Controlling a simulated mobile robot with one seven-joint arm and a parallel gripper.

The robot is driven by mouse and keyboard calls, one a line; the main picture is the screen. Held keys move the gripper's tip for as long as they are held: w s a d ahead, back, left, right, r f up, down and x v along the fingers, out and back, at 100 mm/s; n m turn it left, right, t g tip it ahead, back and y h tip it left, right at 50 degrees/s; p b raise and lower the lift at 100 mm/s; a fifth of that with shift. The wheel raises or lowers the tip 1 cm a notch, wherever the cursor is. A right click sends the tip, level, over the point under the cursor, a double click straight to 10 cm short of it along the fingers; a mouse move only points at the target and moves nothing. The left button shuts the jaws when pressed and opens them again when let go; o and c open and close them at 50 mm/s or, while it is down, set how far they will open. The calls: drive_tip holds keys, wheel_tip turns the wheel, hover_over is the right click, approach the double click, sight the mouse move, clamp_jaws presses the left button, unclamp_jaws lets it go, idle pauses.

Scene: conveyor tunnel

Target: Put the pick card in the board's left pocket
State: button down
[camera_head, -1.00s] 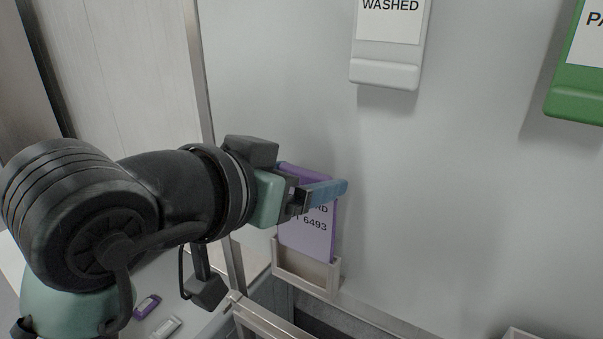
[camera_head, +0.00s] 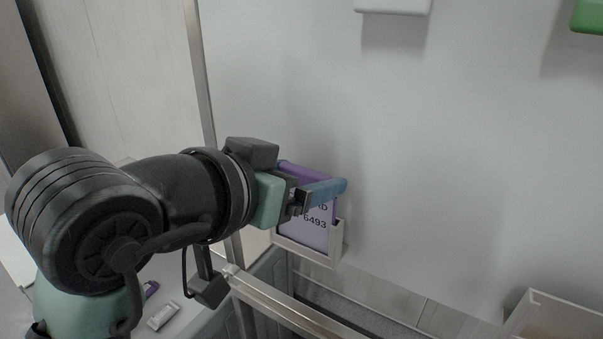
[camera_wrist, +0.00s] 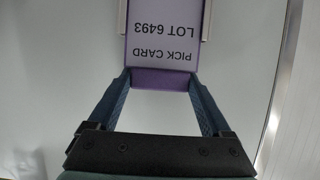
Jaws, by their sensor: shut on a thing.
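The pick card (camera_head: 310,235) is white with a purple border and reads LOT 6493. It stands upright against the pale board (camera_head: 440,130), its lower part inside the left pocket (camera_head: 338,245), a light frame-like holder. My gripper (camera_head: 318,180) is shut on the card's top edge, with a blue finger on each side. In the wrist view the card (camera_wrist: 165,45) is upside down between the two fingertips (camera_wrist: 159,77), and the pocket's side walls (camera_wrist: 207,18) flank it. The card's bottom edge is hard to make out.
Another pocket (camera_head: 555,315) is at the lower right. A white holder (camera_head: 393,5) and a green one (camera_head: 588,16) are cut off at the top. A metal rail (camera_head: 280,310) runs below the left pocket. Small tags (camera_head: 163,315) lie on a surface at lower left.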

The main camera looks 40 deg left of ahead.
unclamp_jaws()
drive_tip(key=shift+s, duration=0.1)
drive_tip(key=b+v, duration=0.1)
drive_tip(key=v, duration=1.1)
drive_tip(key=shift+s, duration=0.35)
drive_tip(key=shift+d+r, duration=0.1)
drive_tip(key=shift+r, duration=0.05)
